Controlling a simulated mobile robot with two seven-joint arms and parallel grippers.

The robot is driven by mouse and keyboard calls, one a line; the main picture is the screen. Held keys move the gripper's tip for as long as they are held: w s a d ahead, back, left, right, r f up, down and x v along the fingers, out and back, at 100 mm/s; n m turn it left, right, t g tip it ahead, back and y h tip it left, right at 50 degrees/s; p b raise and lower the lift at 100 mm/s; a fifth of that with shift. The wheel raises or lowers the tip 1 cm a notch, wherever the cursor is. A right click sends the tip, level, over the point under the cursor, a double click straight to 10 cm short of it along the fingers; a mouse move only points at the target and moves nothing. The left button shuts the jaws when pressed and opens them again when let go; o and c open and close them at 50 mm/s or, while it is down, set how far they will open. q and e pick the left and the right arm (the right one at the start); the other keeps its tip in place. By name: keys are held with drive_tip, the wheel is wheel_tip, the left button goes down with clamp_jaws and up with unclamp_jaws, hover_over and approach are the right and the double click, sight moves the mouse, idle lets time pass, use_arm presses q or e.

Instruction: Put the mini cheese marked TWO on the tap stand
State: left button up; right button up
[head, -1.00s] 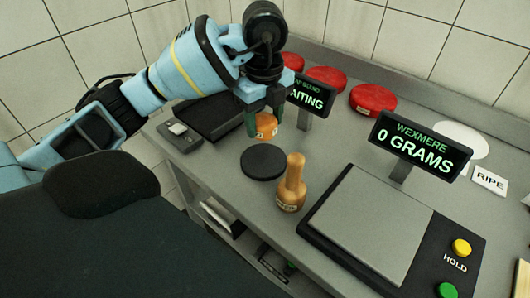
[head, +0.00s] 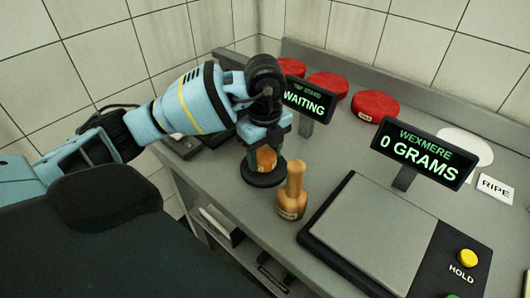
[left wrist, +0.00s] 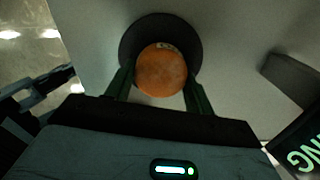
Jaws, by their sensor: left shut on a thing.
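An orange mini cheese (head: 266,158) is held between the green fingers of my left gripper (head: 263,166), which is shut on it. In the left wrist view, the round top of the cheese (left wrist: 161,72) shows between the fingers, with a pale label at its far edge; I cannot read its mark. The cheese is over a round black pad (head: 265,181), which also shows behind it in the left wrist view (left wrist: 130,38). I cannot tell whether it touches the pad. A display (head: 305,102) behind reads "TAP STAND WAITING". My right gripper is not in view.
A wooden tapper-like piece (head: 292,192) stands just right of the pad. A scale (head: 370,225) with a "0 GRAMS" display (head: 420,150) fills the right. Several red wheels line the back, including one red wheel (head: 375,104). A RIPE card (head: 494,189) lies at far right.

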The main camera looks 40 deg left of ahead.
sight(265, 154)
use_arm(q)
drive_tip(key=shift+f, duration=0.1)
drive_tip(key=o, duration=1)
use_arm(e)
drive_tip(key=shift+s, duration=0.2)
use_arm(q)
wheel_tip(265, 154, up, 12)
drive_tip(key=p, duration=0.2)
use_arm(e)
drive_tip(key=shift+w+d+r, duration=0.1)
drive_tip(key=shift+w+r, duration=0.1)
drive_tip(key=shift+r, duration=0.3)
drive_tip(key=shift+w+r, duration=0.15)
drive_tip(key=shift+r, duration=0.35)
